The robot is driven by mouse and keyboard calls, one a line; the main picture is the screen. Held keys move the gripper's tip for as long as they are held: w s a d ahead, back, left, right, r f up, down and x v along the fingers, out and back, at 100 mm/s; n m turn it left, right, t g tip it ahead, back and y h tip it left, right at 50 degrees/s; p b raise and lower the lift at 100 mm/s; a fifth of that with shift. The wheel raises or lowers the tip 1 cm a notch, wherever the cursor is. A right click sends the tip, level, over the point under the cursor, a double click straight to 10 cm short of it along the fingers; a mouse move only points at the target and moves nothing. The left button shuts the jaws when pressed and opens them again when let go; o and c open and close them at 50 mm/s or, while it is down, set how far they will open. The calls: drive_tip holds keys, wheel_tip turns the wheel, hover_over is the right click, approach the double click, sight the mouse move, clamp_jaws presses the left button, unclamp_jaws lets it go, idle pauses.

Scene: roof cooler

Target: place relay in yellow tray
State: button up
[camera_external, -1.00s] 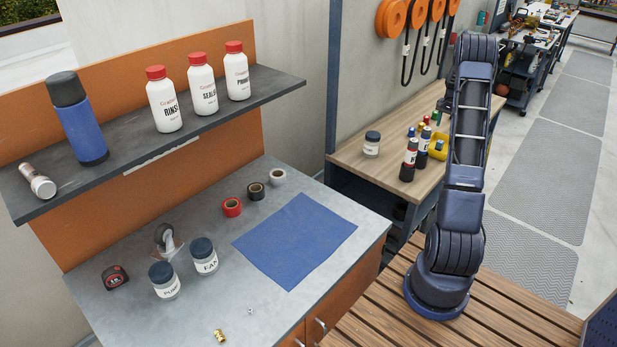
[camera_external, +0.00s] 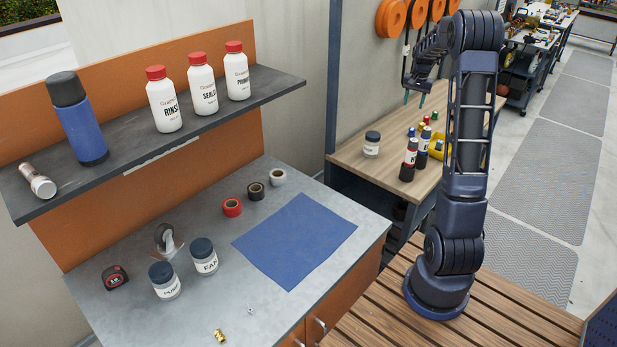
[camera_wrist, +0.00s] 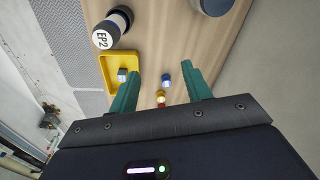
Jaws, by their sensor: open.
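The yellow tray (camera_external: 458,150) is on the wooden bench, partly hidden behind my arm; it also shows in the wrist view (camera_wrist: 107,66), left of centre, with a small dark-blue and grey piece (camera_wrist: 122,75) inside. Several small coloured pieces stand beside the tray, among them a blue one (camera_wrist: 166,79) and a red and yellow one (camera_wrist: 161,98). I cannot tell which piece is the relay. My gripper (camera_external: 413,98) is open and empty above the bench. In the wrist view, its teal fingers (camera_wrist: 164,80) point toward the pieces, with the blue one between the fingertips in the picture.
Orange reels (camera_external: 392,18) hang on the wall behind.

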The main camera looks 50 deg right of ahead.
drive_tip(key=a+r+n+t, duration=0.15)
drive_tip(key=a+r, duration=0.25)
drive_tip(key=a, duration=0.7)
drive_tip(key=s+a+r+n, duration=0.1)
drive_tip(key=a+r+n, duration=0.25)
drive_tip(key=a, duration=0.85)
drive_tip(key=a+r+n, duration=0.2)
drive_tip(key=a+r, duration=0.2)
drive_tip(key=a, duration=0.7)
drive_tip(key=s+a+f+n+t, duration=0.1)
drive_tip(key=s+a+f+n, duration=0.1)
drive_tip(key=s+a, duration=0.7)
drive_tip(key=s+a+f+n+t, duration=0.1)
drive_tip(key=s+a+n, duration=0.4)
drive_tip(key=s+a, duration=0.3)
drive_tip(key=shift+s+a+f+y, duration=0.3)
drive_tip(key=shift+s+a+f, duration=0.05)
drive_tip(key=shift+a, duration=1.7)
